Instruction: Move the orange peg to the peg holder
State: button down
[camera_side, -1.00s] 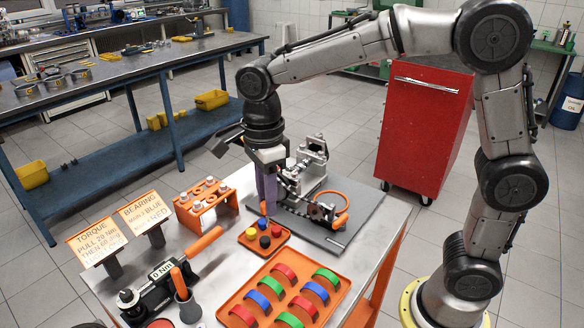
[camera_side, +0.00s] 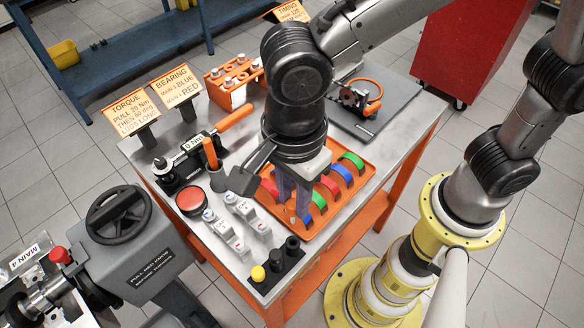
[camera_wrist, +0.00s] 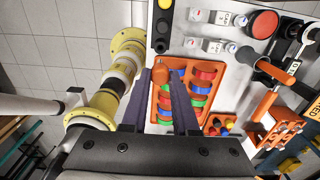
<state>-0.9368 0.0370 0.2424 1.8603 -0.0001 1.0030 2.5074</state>
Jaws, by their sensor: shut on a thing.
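My gripper (camera_side: 293,205) points down over the orange tray of coloured half rings, its purple-grey fingers in front of the rings in the side view. In the wrist view its fingertips (camera_wrist: 167,74) are close together on a small orange piece (camera_wrist: 177,71), which looks like the orange peg; its lower end cannot be made out. The peg is not clear in the side view. A black peg holder (camera_side: 281,271) stands at the table's front corner, nearer the camera than my gripper, with a yellow round top at one end and black round tops. It also shows in the wrist view (camera_wrist: 162,31).
The ring tray (camera_side: 361,181) lies below my gripper. Small white-and-grey parts (camera_side: 228,234), a red button (camera_side: 190,201) and a torque wrench (camera_side: 196,152) lie to its left. A small peg tray (camera_wrist: 217,124) shows in the wrist view. A grey handwheel machine (camera_side: 134,245) stands at front left.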

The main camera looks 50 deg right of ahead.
aim_at(294, 221)
jog(key=shift+f, duration=3.85)
jog(key=shift+f, duration=2.15)
jog(key=c, duration=0.9)
grip_release()
jog(key=shift+r, duration=0.3)
jog(key=shift+r, duration=0.35)
jog(key=shift+r, duration=0.85)
jog(key=o, duration=0.5)
